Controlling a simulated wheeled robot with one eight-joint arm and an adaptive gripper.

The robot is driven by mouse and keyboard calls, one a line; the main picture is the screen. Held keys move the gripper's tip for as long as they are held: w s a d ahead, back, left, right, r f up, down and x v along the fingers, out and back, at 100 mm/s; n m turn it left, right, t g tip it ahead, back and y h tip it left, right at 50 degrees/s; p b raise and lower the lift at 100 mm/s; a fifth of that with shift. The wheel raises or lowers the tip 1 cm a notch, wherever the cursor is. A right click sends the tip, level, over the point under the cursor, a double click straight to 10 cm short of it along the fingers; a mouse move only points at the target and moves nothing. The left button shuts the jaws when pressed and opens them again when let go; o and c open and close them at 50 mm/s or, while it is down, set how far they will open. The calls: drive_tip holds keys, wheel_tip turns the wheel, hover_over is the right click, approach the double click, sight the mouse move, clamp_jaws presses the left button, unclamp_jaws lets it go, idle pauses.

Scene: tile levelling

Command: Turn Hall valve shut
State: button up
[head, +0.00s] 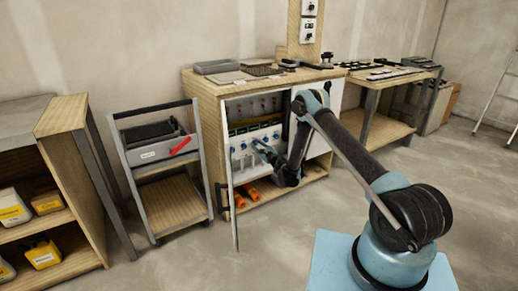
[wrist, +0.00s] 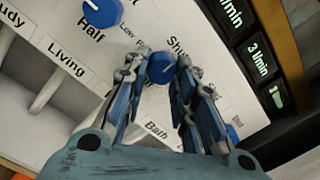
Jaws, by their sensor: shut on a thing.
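My gripper (wrist: 160,80) is shut on a blue round valve knob (wrist: 161,67) on a white labelled panel (wrist: 135,15). A finger is on each side of the knob, and a small white mark shows on its face. The words "Low" and part of "Shut" are printed above it. "Bath" is printed below, partly behind the fingers; I cannot read a full name for this knob. Another blue knob (wrist: 102,12) is at upper left, with a word reading "Hall" or "Half" beside it. In the head view, my gripper (head: 262,147) reaches into the open cabinet (head: 205,103) at the row of knobs.
A blue knob (wrist: 233,133) is close to the right finger. Dark flow gauges (wrist: 258,55) line the right side of the panel. The open cabinet door (head: 234,205) stands at left. Orange items (head: 250,194) lie low inside. A cart (head: 172,195) stands further left; the floor in front is clear.

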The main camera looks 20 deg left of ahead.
sight(254, 128)
drive_tip(key=shift+s+a, duration=0.15)
drive_tip(key=o, duration=1.1)
wheel_tip(254, 128, up, 10)
drive_tip(key=shift+f, duration=0.1)
drive_tip(key=shift+c, duration=0.2)
